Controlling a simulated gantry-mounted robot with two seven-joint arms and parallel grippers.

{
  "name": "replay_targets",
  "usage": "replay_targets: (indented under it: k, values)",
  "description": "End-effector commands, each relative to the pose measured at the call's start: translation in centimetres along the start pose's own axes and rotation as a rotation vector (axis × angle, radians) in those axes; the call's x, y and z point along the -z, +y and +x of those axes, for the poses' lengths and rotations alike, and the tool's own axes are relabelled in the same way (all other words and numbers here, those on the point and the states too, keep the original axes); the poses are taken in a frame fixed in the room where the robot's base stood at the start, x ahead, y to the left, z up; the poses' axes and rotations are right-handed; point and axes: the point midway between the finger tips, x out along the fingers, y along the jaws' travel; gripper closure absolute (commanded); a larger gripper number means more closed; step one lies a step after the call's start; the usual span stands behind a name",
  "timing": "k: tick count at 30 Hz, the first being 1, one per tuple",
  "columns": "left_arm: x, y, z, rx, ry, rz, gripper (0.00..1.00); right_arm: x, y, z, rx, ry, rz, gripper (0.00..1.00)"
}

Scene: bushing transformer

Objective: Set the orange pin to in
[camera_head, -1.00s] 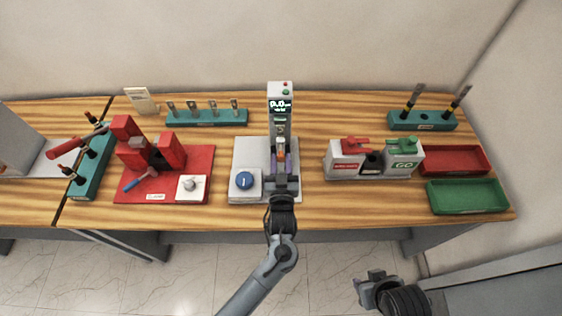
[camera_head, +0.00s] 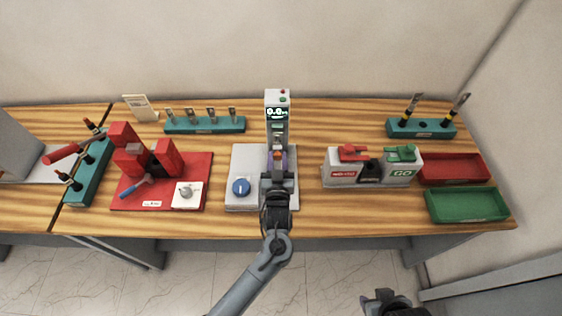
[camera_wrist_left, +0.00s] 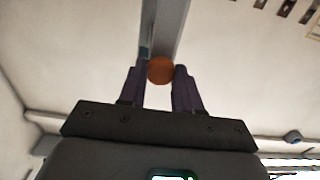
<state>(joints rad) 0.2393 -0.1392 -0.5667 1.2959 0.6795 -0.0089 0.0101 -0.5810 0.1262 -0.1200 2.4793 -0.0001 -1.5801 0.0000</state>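The orange pin (camera_head: 278,155) is at the front of a grey upright device (camera_head: 278,104) with a lit display, standing on a pale grey base plate (camera_head: 249,160). In the left wrist view the pin's round orange end (camera_wrist_left: 160,70) fills the gap between two purple fingertips. My left gripper (camera_head: 278,163) is in front of the device, its fingers on both sides of the pin and seemingly shut on it. How deep the pin sits is hidden. My right gripper (camera_head: 384,297) is low at the bottom edge, away from the table, its fingers unclear.
A red fixture (camera_head: 165,157) stands further left. A grey box with red and green clamps (camera_head: 343,175) is on the right, beside red (camera_head: 453,169) and green (camera_head: 467,205) trays. A teal rack (camera_head: 205,125) stands behind.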

Motion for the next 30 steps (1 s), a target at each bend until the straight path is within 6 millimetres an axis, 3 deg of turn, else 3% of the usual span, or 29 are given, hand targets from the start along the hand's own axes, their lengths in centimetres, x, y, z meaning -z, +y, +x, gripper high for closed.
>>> replay_targets:
  k: [1,5,17,30]
  values:
    - [-0.1,0.0,0.0,0.000,-0.002,0.001,0.60,0.0,0.0,0.0,0.000,0.000,0.000,0.59]
    - [-0.1,0.0,0.0,0.000,-0.002,0.000,0.42,0.0,0.0,0.0,0.001,0.001,0.001,0.59]
    - [-0.1,0.1,-0.7,-0.001,0.000,0.000,0.42,0.1,-0.2,0.0,0.006,0.003,0.008,0.59]
    - [-0.2,0.0,-7.5,-0.001,-0.003,-0.001,0.42,0.0,-0.2,0.5,0.007,0.004,0.009,0.59]
